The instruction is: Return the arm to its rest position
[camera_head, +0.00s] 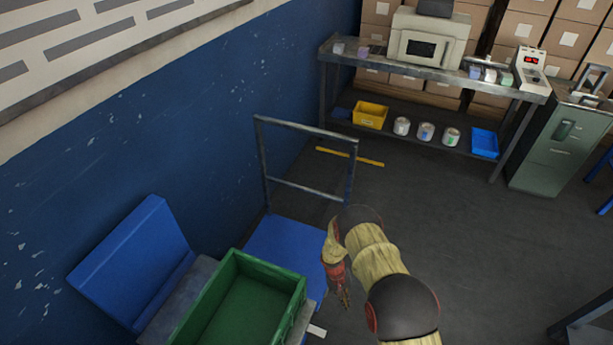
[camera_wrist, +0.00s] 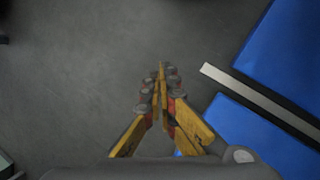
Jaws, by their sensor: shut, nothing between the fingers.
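My gripper (camera_head: 345,299) hangs at the end of my arm in the head view, to the right of the green crate and over the right edge of the blue cart platform. In the wrist view my gripper (camera_wrist: 161,70) points down at the grey floor, its yellow and red fingers together. It is shut and empty. My arm bends down from the lower right of the head view.
A green crate (camera_head: 291,283) stands left of my gripper. A blue cart platform (camera_head: 283,246) with a metal handle frame (camera_head: 307,187) is behind it. A workbench (camera_head: 430,78) stands at the back right beside a green cabinet (camera_head: 566,140). The floor (camera_head: 455,225) right of my arm is clear.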

